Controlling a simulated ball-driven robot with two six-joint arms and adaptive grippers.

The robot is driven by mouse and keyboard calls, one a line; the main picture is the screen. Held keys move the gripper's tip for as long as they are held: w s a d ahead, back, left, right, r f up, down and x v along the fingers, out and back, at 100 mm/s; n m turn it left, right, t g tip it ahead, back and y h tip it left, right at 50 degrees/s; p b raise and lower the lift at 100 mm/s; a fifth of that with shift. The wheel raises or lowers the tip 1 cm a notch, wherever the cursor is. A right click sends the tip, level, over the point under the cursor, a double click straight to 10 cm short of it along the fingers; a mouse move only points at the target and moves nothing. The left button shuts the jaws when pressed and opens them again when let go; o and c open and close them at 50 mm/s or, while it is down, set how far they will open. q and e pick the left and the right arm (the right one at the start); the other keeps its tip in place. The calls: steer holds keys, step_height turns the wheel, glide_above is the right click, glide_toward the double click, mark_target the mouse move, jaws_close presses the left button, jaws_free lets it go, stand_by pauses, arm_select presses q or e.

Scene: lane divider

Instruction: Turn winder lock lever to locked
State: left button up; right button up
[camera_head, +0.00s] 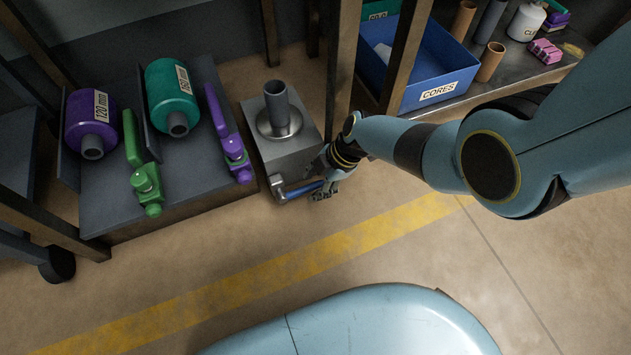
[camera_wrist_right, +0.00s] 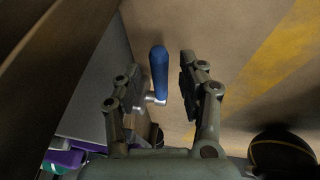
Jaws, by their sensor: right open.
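The winder lock lever (camera_head: 303,190) has a blue handle and a silver pivot, low on the front of the grey winder box (camera_head: 284,158). In the head view it points right, toward my right gripper (camera_head: 322,189). In the right wrist view the blue lever (camera_wrist_right: 159,72) stands between the two open fingers of my right gripper (camera_wrist_right: 162,84), with a gap visible on the right side; contact on the left cannot be told. A grey spindle (camera_head: 277,110) on a round silver flange stands upright on the box. No lock marking is readable. My left gripper is out of view.
Left of the winder, a dark platform (camera_head: 185,200) holds a purple roll (camera_head: 90,122), a teal roll (camera_head: 172,92), and green and purple clamp-like parts. A blue CORES bin (camera_head: 425,75) stands behind my right arm. Open floor with a yellow stripe (camera_head: 270,287) lies in front.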

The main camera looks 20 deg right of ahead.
jaws_close()
stand_by(0.6)
